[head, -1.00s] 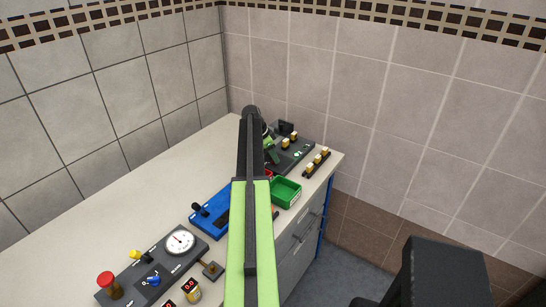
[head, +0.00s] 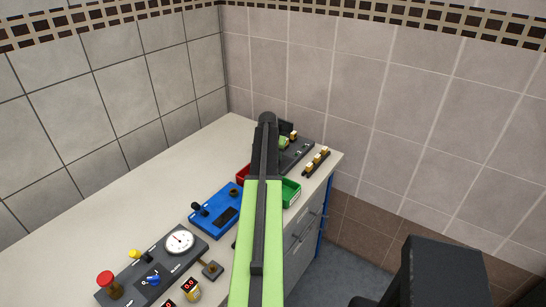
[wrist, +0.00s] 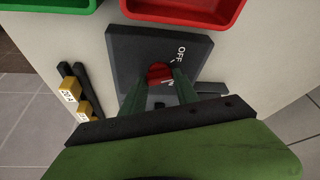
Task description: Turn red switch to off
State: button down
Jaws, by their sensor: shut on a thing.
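In the wrist view the red switch (wrist: 158,71) is a small red knob on a dark square panel (wrist: 125,42). White OFF lettering (wrist: 181,54) is printed on the panel, up and to the right of the knob. My gripper (wrist: 161,79) is over the panel with its green fingers on either side of the red switch, shut on it. The fingers hide part of the knob and its other markings, so its exact setting cannot be told. In the head view my arm hides the switch and most of the gripper.
A red bin (wrist: 190,21) and a green bin (wrist: 50,5) lie beside the panel. Yellow blocks (wrist: 69,96) sit in a black rail at left. In the head view a blue device (head: 214,207) and a gauge panel (head: 205,244) stand on the counter (head: 110,207). Tiled walls close the corner.

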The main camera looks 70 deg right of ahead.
jog(key=n+t, duration=0.2)
jog(key=n, duration=0.2)
jog(key=shift+d+r+n, duration=0.1)
jog(key=shift+d+n, duration=0.05)
jog(key=shift+n, duration=0.15)
dwell(0.5)
jog(key=c, duration=0.9)
grip_release()
jog(key=p+v, duration=1)
jog(key=v, duration=0.1)
jog(key=p+v, duration=0.6)
jog(key=shift+d+r, duration=0.2)
jog(key=shift+r, duration=0.05)
